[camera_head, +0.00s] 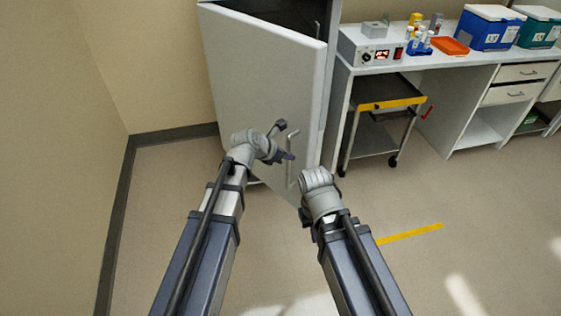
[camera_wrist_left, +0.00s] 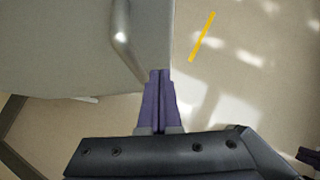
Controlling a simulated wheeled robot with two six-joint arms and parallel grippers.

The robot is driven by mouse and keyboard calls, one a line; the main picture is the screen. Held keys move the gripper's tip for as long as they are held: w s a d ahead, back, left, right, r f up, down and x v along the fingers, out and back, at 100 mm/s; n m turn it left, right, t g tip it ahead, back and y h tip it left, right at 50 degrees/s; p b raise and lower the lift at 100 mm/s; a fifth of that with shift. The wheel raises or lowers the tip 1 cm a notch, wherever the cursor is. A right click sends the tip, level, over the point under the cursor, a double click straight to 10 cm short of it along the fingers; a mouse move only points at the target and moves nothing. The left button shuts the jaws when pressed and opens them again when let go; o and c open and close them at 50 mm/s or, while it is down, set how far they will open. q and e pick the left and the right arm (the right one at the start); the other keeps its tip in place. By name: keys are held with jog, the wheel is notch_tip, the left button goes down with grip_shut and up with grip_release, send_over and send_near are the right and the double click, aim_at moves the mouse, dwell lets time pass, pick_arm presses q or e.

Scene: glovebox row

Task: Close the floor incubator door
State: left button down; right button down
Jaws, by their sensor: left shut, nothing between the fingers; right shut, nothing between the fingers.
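The floor incubator (camera_head: 331,50) stands at the back wall. Its pale door (camera_head: 255,75) is ajar, with a dark gap behind its top edge. The door's bar handle (camera_head: 291,160) is near its free right edge and also shows in the left wrist view (camera_wrist_left: 121,35). My left gripper (camera_head: 288,156) is shut and empty in front of the door, beside the handle.
A bench (camera_head: 440,62) with instruments, an orange tray (camera_head: 450,46) and a blue box (camera_head: 484,30) stands right of the incubator. A cart (camera_head: 385,103) with a yellow edge is under it. A yellow strip (camera_head: 410,234) marks otherwise clear floor. A wall is at left.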

aim_at(303, 152)
pick_arm(q)
jog(key=shift+w+d+f+p, duration=0.15)
jog(key=shift+w+d+p, duration=0.15)
jog(key=shift+w+d, duration=1.25)
pick_arm(e)
jog(key=shift+f, duration=0.15)
pick_arm(q)
jog(key=shift+w+a, duration=0.1)
